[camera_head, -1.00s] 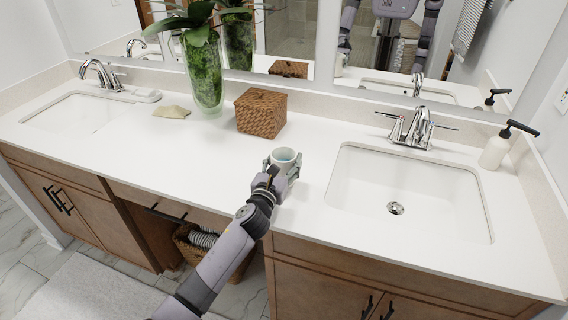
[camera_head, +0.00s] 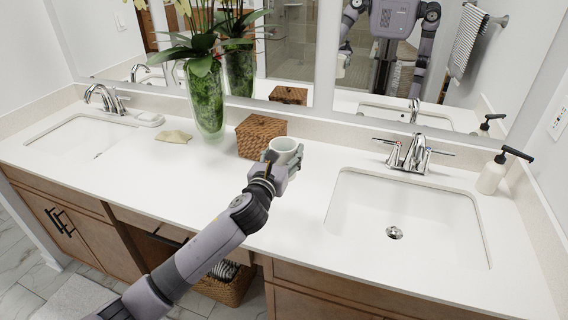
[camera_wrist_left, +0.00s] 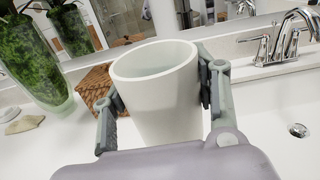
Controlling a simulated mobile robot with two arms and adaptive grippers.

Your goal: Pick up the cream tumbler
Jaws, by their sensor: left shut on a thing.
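The cream tumbler (camera_head: 285,148) is upright above the white counter, in front of the woven box. My left gripper (camera_head: 280,162) is shut on it from the front. In the left wrist view the tumbler (camera_wrist_left: 157,90) fills the space between the two fingers (camera_wrist_left: 158,97), one on each side. Its open rim faces up and its inside looks empty where it shows. Its lower part is hidden by my gripper in both views. My right gripper is not directly in view.
A woven box (camera_head: 260,137) stands just behind the tumbler. A glass vase with plants (camera_head: 207,100) is further left, with a tan cloth-like item (camera_head: 173,136) near it. A sink (camera_head: 405,215) with faucet (camera_head: 410,153) and a soap bottle (camera_head: 493,174) are to the right.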

